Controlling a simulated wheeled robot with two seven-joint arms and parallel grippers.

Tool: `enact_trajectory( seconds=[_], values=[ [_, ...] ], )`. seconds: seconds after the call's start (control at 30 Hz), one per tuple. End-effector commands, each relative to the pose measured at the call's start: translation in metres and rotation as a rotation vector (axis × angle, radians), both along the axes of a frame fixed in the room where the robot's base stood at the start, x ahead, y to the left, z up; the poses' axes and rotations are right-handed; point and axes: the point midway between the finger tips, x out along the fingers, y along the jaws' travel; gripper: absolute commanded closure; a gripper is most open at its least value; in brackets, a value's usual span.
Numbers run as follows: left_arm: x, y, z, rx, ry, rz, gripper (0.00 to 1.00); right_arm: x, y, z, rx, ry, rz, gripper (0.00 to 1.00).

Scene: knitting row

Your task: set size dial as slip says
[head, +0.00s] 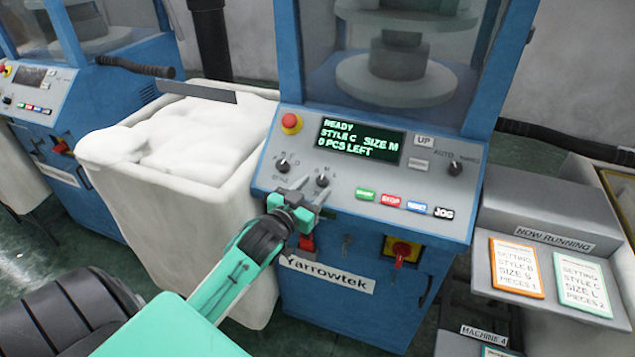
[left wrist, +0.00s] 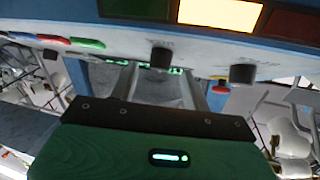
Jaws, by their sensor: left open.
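The blue machine's grey panel (head: 340,207) has two black dials below its display. The right one, the size dial (head: 322,180), also shows in the left wrist view (left wrist: 160,57). The left one, the style dial (head: 283,164), shows there too (left wrist: 243,73). The display (head: 360,141) reads READY, STYLE C, SIZE M, 0 PCS LEFT. My left gripper (head: 312,188) is open, its fingers either side of the size dial; contact is unclear. An orange-edged slip (head: 516,268) reads style B, size S, pieces 1. A green-edged slip (head: 582,284) reads size L; its style letter is unclear. My right gripper is out of view.
Coloured buttons (head: 390,201) sit right of the size dial. A red emergency button (head: 291,123) and a mode knob (head: 455,168) are also on the panel. A white bin (head: 190,230) stands left of the machine. The slips lie on a grey NOW RUNNING stand (head: 540,200).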

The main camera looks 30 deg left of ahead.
Motion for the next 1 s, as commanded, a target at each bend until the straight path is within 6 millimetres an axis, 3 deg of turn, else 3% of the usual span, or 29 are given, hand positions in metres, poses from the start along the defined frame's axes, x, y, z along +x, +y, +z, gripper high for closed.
enact_trajectory(
  seconds=[0.2, 0.57, 0.8, 1.0],
  values=[
    [0.019, 0.001, 0.000, 0.000, 0.000, 0.000, 0.52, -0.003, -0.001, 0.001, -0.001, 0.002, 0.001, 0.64],
    [0.022, 0.001, 0.000, 0.000, 0.000, 0.000, 0.52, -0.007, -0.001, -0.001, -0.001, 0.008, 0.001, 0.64],
    [0.022, 0.001, 0.000, 0.000, 0.000, 0.000, 0.97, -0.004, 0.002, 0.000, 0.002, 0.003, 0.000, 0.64],
    [0.022, 0.001, 0.000, 0.005, 0.002, -0.007, 0.97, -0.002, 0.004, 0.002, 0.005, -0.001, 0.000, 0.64]
  ],
)
